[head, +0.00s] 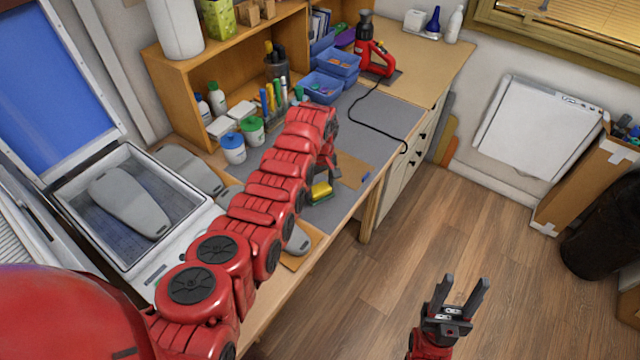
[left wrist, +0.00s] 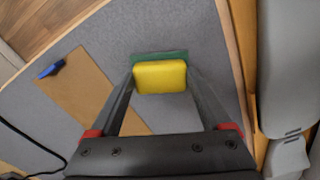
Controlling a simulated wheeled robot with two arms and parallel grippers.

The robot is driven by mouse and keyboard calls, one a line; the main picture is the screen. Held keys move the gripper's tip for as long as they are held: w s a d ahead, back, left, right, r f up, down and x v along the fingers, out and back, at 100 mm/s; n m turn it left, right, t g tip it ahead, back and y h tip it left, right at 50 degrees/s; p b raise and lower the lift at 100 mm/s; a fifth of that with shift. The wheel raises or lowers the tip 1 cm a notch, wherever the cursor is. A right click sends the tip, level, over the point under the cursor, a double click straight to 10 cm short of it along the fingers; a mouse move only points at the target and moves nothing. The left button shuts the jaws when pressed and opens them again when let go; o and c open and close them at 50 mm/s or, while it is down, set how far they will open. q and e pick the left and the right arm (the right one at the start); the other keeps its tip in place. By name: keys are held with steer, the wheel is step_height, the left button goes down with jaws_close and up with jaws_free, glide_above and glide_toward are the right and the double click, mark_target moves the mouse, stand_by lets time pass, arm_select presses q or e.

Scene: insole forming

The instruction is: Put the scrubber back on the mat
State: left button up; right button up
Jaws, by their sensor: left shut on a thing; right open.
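The scrubber (head: 321,190) is a yellow block, low over the workbench near its front edge. It also shows in the left wrist view (left wrist: 160,78), between the two fingers. A flat green strip (left wrist: 147,56) shows along its far side; I cannot tell whether it is part of the scrubber. My left gripper (head: 327,179) is shut on the scrubber. The grey mat (head: 378,118) covers the bench top and lies below the scrubber; whether they touch is unclear. My right gripper (head: 464,290) is open and empty, above the floor.
A brown sheet (left wrist: 85,95) with a blue clip (left wrist: 51,68) lies on the mat beside the scrubber. Blue bins (head: 335,62), pens and lidded jars (head: 232,148) stand behind. A red tool (head: 374,58) trails a black cord. An insole (head: 298,240) lies near the front edge.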

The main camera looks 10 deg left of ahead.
mark_target(320, 188)
arm_select(q)
steer(key=shift+f, duration=0.1)
steer(key=o, duration=0.9)
steer(key=shift+f, duration=0.1)
steer(key=shift+c, duration=0.2)
steer(key=shift+o, duration=1.4)
steer(key=shift+w+r, duration=0.1)
steer(key=shift+r, duration=0.45)
step_height(320, 188, up, 4)
steer(key=shift+w+r+b, duration=0.1)
steer(key=shift+b, duration=1.15)
step_height(320, 188, up, 7)
steer(key=p, duration=0.2)
